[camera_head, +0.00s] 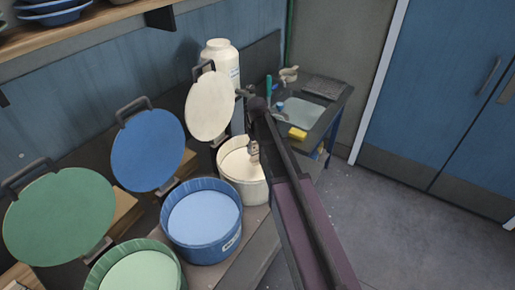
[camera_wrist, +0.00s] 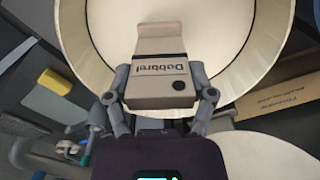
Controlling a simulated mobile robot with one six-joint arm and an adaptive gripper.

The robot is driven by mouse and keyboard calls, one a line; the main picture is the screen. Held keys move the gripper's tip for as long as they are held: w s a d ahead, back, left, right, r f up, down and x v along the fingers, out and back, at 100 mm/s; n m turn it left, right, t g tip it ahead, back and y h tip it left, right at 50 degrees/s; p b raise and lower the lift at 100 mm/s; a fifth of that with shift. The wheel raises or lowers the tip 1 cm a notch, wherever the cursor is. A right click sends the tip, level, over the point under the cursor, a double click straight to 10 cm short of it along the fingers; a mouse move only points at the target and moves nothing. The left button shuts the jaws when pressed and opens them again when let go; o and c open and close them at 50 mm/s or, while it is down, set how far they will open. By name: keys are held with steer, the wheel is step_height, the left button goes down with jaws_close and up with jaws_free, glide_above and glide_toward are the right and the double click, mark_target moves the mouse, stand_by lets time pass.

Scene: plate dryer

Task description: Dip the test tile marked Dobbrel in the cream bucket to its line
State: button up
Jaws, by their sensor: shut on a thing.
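The test tile (camera_wrist: 161,80) marked Dobbrel shows in the wrist view, with a dark band line above the name and a dark round spot at its lower right. My gripper (camera_wrist: 162,88) is shut on its sides. In the wrist view the tile overlaps the pale contents of the cream bucket (camera_wrist: 272,35); I cannot tell how far its far end reaches into them. In the head view the cream bucket (camera_head: 243,192) stands open, its cream lid (camera_head: 210,106) raised behind it. My gripper (camera_head: 253,151) is over the bucket there, partly hidden by my arm.
A blue bucket (camera_head: 202,247) and a green bucket (camera_head: 136,273) stand open to the left, with raised blue (camera_head: 148,150) and green (camera_head: 60,218) lids. A cream jar (camera_head: 220,62) stands behind. A sink bench (camera_head: 318,97) with a yellow sponge (camera_head: 298,134) is at the right.

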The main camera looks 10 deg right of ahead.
mark_target(257, 159)
steer(key=shift+f+b, duration=4.5)
steer(key=shift+f, duration=0.2)
steer(key=shift+f+b, duration=0.45)
steer(key=shift+r, duration=0.2)
steer(key=shift+r+p, duration=6.95)
steer(key=shift+p, duration=0.15)
